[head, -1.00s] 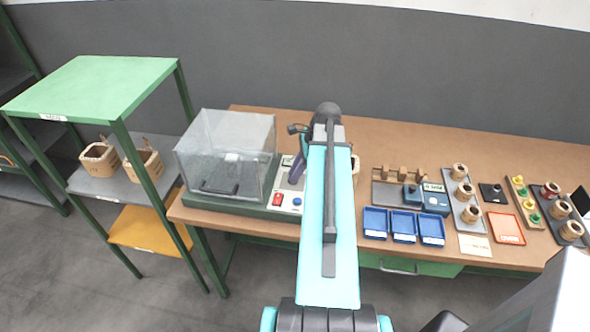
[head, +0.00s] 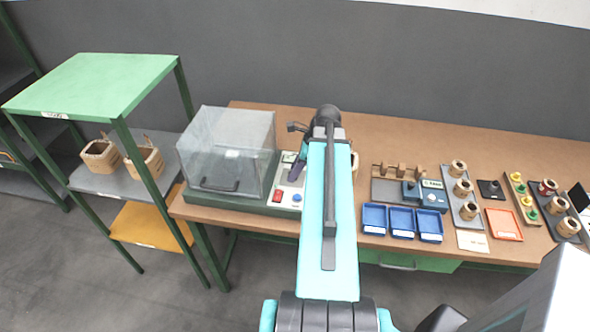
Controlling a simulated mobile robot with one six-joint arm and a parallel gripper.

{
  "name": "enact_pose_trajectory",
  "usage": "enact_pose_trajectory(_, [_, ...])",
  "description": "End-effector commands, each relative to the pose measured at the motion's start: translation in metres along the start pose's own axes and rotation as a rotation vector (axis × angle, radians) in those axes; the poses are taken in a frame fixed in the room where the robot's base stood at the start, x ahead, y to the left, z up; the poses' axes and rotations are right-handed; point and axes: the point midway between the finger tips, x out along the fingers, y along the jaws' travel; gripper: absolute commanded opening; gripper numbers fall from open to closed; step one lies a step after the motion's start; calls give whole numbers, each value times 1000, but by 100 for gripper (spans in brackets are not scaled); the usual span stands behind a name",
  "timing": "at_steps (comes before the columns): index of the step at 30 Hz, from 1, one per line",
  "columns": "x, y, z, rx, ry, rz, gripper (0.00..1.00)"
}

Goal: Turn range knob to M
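The clear-sided test box (head: 226,140) stands on a green base (head: 228,201) at the left end of the bench. The grey panel (head: 287,199) at its right has a red switch (head: 278,196) and a blue round part (head: 297,198). A blue meter-like unit (head: 434,199) with a small display lies farther right. I cannot make out a range knob or an M mark on either.
Three blue trays (head: 402,220) sit at the front edge. A wooden-post rack (head: 389,174), coils on a grey plate (head: 461,189) and an orange tray (head: 504,225) lie to the right. A green shelf (head: 95,84) stands at left. The bench's back strip is clear.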

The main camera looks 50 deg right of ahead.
Motion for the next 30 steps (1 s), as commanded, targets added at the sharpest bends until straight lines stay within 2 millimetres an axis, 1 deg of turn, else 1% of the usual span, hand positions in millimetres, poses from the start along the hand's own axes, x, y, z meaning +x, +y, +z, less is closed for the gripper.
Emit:
enact_pose_trajectory(11, [-1,0,0,-1,-2,-1,39])
enact_pose_trajectory(16, [-5,-1,0,0,-2,-2,39])
enact_pose_trajectory(23, [-22,-1,-1,1,-2,-4,39])
enact_pose_trajectory(30, [-45,-1,0,0,-2,-4,39])
